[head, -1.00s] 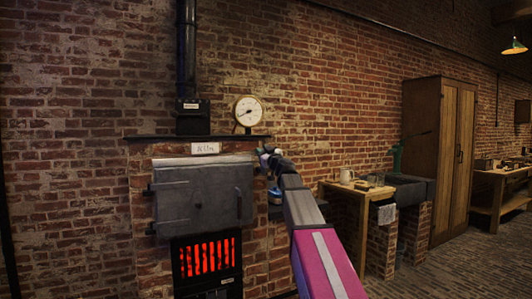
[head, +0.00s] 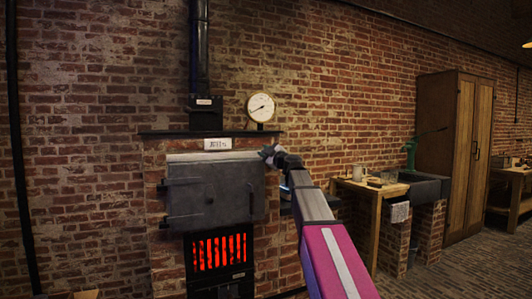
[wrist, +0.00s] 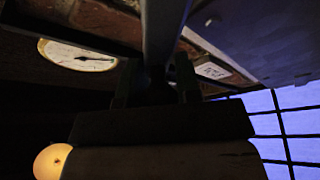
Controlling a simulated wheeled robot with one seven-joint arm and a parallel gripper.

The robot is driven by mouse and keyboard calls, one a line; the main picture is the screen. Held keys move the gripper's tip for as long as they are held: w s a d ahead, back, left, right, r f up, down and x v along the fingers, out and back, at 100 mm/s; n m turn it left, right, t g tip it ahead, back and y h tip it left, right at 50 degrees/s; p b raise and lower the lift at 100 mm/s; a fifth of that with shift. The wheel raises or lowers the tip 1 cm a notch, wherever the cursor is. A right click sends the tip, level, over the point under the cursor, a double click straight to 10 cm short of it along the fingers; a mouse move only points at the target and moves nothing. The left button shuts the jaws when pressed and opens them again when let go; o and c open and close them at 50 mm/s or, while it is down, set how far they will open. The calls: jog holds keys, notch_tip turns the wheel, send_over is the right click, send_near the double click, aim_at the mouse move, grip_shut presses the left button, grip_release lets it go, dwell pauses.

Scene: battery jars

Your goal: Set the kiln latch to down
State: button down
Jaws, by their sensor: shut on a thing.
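The kiln (head: 215,193) has a grey metal door and stands against the brick wall, left of centre in the head view. My gripper (head: 268,152) is at the door's upper right corner, small and dark there. In the wrist view my gripper (wrist: 157,88) is shut on a grey bar, the kiln latch (wrist: 162,30), which runs up between the fingers. The latch cannot be made out apart from my gripper in the head view, so its setting is hard to tell.
A round gauge (head: 261,107) stands on the shelf above the kiln, close to my gripper. Orange-lit bars (head: 219,252) glow below the door. A wooden table (head: 370,188), a sink (head: 425,186) and a tall cupboard (head: 456,155) stand to the right.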

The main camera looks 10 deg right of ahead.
dwell(0.3)
jog(key=c, duration=0.8)
grip_release()
jog(key=shift+s, duration=0.1)
jog(key=v, duration=1)
jog(key=shift+s+d+f, duration=0.1)
jog(key=shift+s+d, duration=0.1)
jog(key=shift+d, duration=0.05)
